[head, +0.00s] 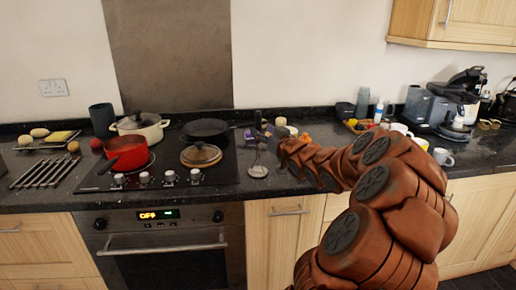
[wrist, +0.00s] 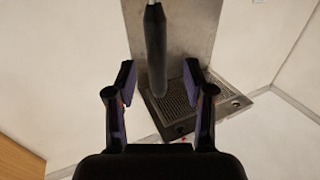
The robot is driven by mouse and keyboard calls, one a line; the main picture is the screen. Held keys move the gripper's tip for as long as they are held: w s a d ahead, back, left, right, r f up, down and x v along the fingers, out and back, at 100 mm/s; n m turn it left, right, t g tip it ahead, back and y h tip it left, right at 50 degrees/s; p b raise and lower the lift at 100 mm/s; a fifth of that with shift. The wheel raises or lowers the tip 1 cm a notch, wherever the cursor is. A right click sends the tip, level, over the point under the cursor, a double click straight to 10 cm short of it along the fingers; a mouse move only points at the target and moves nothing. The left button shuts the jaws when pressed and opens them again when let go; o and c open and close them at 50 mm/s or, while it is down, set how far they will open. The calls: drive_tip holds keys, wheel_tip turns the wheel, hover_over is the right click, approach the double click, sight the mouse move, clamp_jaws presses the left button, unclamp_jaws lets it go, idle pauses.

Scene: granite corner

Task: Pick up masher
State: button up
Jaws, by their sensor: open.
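The masher (head: 258,170) appears to stand upright on the dark counter, right of the hob, with its pale round head down and a thin stem rising from it. In the wrist view its black handle (wrist: 157,50) lies in the gap between the fingers, with a bit of pale stem at the top edge. My gripper (wrist: 160,95) is open, one finger on each side of the handle, with visible gaps and no clear contact. In the head view my gripper (head: 265,132) is at the masher's upper part, which it partly hides.
Small yellow and orange items (head: 281,122) lie behind my gripper.

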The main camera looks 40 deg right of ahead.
sight(260, 129)
drive_tip(key=shift+p+x, duration=0.4)
drive_tip(key=shift+x, duration=1.65)
drive_tip(key=shift+d+f, duration=0.1)
drive_tip(key=shift+d, duration=0.05)
clamp_jaws()
